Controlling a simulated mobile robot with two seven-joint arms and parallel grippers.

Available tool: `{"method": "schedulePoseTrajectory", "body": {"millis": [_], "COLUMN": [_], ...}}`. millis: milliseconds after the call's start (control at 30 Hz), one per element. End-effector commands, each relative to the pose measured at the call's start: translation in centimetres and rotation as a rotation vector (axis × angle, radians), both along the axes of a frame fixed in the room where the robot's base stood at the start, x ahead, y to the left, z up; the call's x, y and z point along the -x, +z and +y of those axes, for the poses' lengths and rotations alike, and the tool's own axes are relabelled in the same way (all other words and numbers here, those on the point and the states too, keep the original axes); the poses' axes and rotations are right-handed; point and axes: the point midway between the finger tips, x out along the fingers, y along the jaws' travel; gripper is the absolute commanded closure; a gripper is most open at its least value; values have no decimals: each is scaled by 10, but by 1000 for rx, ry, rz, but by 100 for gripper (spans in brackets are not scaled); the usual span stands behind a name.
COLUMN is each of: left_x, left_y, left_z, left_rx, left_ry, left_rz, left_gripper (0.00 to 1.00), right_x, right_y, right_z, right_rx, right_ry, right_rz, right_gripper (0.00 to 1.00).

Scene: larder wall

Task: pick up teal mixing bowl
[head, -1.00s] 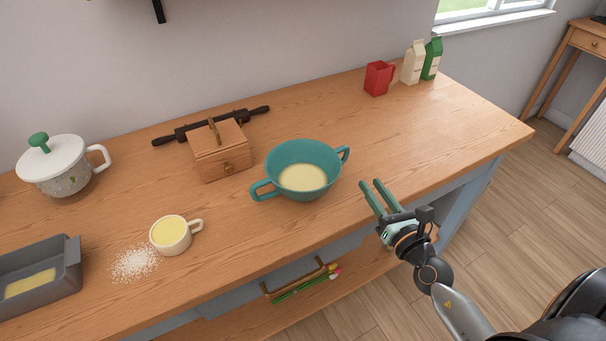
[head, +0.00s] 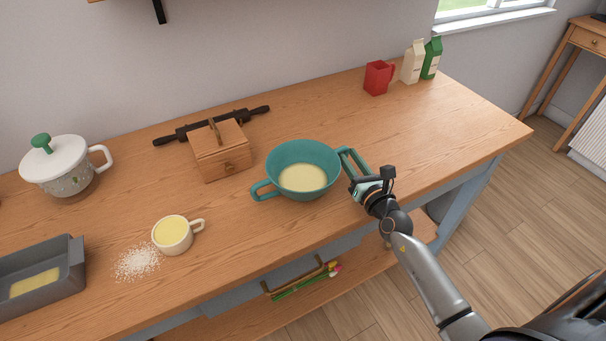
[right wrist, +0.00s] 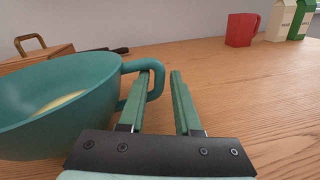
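The teal mixing bowl (head: 290,188) stands upright on the wooden counter with pale yellow contents and a handle on each side. In the right wrist view the bowl (right wrist: 85,88) fills the left side. My right gripper (head: 350,152) is at the bowl's right handle, low over the counter. In the right wrist view its fingers (right wrist: 161,74) are apart, with the outer bar of the handle (right wrist: 157,82) between them. The left finger overlaps the handle loop; I cannot tell whether the fingers touch it. My left gripper is not in view.
A wooden box (head: 222,160) and dark rolling pin (head: 195,130) lie behind the bowl. A yellow-filled cup (head: 172,235), spilled white grains (head: 137,262), grey tin (head: 50,280) and lidded pot (head: 62,170) are left. A red mug (head: 377,78) and cartons stand back right. Counter right of the bowl is clear.

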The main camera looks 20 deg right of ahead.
Motion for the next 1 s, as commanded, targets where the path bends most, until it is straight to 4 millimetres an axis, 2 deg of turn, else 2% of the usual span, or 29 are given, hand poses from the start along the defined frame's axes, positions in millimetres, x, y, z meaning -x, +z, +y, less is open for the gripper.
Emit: {"method": "schedulePoseTrajectory", "body": {"millis": [267,533,1000], "left_x": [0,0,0], "left_y": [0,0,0], "left_z": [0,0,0], "left_rx": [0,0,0], "left_ry": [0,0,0], "left_rz": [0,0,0], "left_gripper": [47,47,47], "right_x": [-2,-2,-2], "right_y": [0,0,0], "right_z": [0,0,0], "right_rx": [0,0,-1], "right_ry": [0,0,0], "right_rz": [1,1,0], "right_gripper": [69,99,100]}}
